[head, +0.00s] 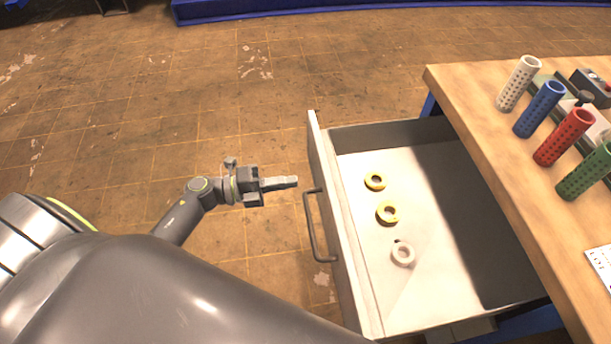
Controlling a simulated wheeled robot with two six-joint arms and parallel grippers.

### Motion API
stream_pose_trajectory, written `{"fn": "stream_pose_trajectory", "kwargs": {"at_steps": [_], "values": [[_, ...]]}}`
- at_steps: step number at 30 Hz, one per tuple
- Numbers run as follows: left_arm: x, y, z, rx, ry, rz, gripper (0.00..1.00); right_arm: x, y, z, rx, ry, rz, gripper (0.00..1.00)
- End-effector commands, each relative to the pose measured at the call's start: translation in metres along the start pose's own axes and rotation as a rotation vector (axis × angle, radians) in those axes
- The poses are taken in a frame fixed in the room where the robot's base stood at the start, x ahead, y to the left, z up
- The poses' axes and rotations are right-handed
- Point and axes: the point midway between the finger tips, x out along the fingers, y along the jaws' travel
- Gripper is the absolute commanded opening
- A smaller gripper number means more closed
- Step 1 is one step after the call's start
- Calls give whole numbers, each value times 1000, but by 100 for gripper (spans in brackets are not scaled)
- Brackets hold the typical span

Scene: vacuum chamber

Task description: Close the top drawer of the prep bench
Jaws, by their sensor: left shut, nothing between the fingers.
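The top drawer (348,262) of the prep bench (468,113) is pulled far out to the left from under the wooden top. Its front panel faces left and carries a grey bar handle (312,228). Two yellow rings and one white ring (403,253) lie on the drawer floor. My left gripper (296,181) is shut and empty. Its fingertips point right at the drawer front, just left of the panel near the handle's far end. A small gap seems to show between them; contact is hard to judge. My right gripper is not in view.
White, blue, red and green perforated cylinders (541,109) stand on the bench top, with a dark device (592,86) behind them. A white printed sheet (602,262) lies near the right edge. The tiled floor (180,110) left of the drawer is clear.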

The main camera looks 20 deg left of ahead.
Motion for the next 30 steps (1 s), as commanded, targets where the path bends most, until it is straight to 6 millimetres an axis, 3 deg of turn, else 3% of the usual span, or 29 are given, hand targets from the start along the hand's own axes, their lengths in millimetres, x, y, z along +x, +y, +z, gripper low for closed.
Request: {"fn": "stream_pose_trajectory", "kwargs": {"at_steps": [3,9,30], "values": [[22,-2,0,-1,-1,-4,0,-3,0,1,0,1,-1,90],[43,-1,0,-1,-2,-1,0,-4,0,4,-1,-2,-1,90],[48,0,0,-1,-1,0,0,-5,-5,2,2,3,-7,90]]}}
